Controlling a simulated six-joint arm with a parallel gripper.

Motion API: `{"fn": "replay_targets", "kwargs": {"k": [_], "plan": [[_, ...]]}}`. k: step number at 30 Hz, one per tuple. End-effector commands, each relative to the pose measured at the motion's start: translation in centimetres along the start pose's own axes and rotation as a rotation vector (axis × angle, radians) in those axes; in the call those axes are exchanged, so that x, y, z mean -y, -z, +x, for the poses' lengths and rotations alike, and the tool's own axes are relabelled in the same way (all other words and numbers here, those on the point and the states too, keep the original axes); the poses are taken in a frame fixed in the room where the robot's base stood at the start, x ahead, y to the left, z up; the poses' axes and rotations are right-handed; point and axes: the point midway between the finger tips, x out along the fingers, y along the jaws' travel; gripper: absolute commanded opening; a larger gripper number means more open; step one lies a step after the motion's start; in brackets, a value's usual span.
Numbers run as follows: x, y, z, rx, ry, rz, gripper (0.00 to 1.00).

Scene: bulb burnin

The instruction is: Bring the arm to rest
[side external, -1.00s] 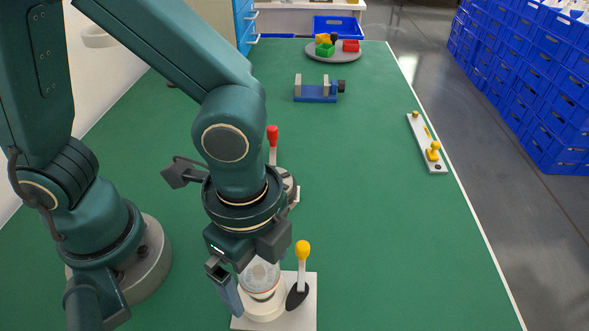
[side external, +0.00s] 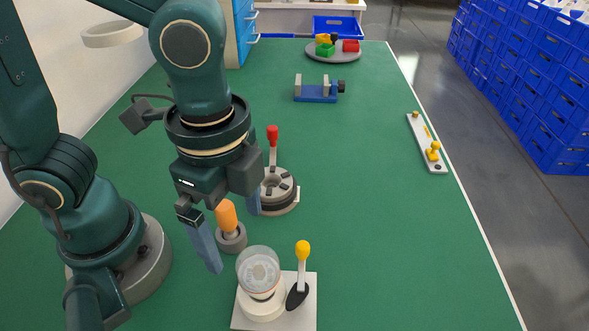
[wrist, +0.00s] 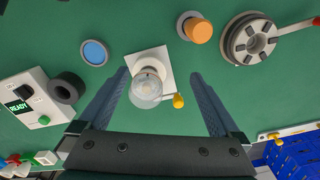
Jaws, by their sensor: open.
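My gripper (side external: 232,232) is open and empty, raised above the green table. In the side view it hangs behind and left of a clear bulb (side external: 259,270). The bulb stands in a round white socket on a white plate (side external: 303,318), with a yellow-knobbed lever (side external: 302,262) beside it. In the wrist view the bulb (wrist: 147,86) lies between the spread fingers of the gripper (wrist: 154,100), apart from them.
An orange-topped grey piece (side external: 227,219) and a grey round fixture with a red-knobbed lever (side external: 279,188) stand close to the gripper. A blue vise (side external: 316,92) is farther back. A box reading READY (wrist: 32,103) shows in the wrist view.

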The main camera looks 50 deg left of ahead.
Motion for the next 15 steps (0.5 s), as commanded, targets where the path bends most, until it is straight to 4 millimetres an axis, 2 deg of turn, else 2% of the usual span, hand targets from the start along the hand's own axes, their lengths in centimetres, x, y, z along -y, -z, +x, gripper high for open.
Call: {"fn": "replay_targets", "kwargs": {"k": [1, 9, 15], "plan": [[0.9, -0.4, -0.8, -0.043, 0.025, -0.093, 0.99], [4.5, -4.4, -3.6, -0.247, 0.155, -0.642, 0.99], [5.8, -7.2, -4.8, -0.381, 0.243, -0.983, 0.99]]}}
